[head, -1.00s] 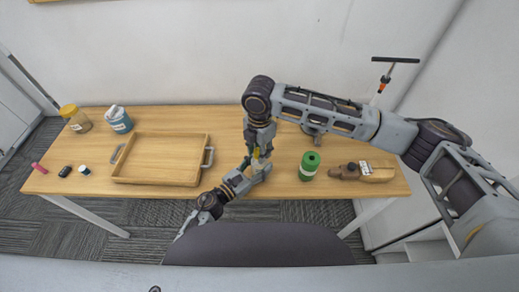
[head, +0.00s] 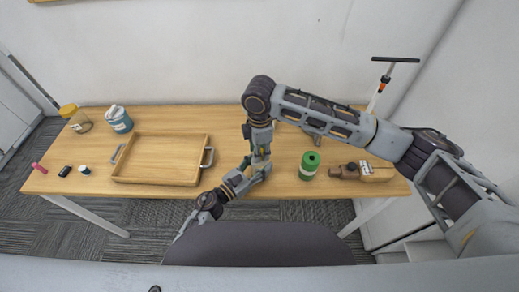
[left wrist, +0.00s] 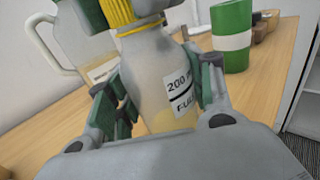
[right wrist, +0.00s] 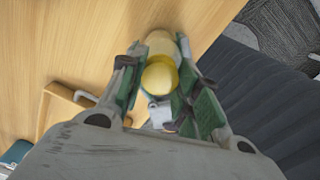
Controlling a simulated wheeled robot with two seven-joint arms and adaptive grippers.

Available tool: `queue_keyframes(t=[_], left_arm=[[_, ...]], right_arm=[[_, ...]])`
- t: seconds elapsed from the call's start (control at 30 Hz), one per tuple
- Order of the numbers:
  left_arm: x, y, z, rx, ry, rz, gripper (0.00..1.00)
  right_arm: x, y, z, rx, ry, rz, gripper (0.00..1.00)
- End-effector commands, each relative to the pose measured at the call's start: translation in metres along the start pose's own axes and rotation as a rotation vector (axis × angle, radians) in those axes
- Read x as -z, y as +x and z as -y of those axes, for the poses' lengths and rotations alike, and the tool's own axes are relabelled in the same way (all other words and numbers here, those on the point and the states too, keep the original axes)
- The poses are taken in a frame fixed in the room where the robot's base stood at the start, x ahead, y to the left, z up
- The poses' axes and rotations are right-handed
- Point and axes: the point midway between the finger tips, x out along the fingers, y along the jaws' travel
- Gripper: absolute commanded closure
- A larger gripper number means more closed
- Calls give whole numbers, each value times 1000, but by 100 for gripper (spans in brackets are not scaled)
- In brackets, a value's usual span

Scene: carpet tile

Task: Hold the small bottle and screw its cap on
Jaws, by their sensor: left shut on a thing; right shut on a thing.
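The small bottle (left wrist: 165,85) is pale and translucent with a "200 ... FULL" label. My left gripper (left wrist: 158,100) is shut around its body and holds it near the table's front; in the head view this gripper (head: 252,175) comes from the front. The ribbed yellow cap (left wrist: 122,12) is at the bottle's mouth, with a yellow ring below it. My right gripper (head: 260,155) reaches down from above and is shut on the cap (right wrist: 160,76). I cannot tell how far the cap is threaded.
A wooden tray (head: 150,183) is left of the grippers. A green-and-white cylinder (left wrist: 232,38) and brown items (head: 365,172) stand to the right. A translucent jug (left wrist: 62,45) is behind the bottle. A yellow-lidded jar (head: 76,119), blue-and-white container (head: 118,120) and small items are far left.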

Motion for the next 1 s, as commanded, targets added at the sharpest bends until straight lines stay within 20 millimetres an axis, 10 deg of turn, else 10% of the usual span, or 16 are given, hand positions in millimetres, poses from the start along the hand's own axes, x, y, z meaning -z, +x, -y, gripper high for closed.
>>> queue_keyframes(t=[1.0], left_arm=[[0,0,1,1,1,-1,100]], right_arm=[[2,1,0,2,890,-3,96]])
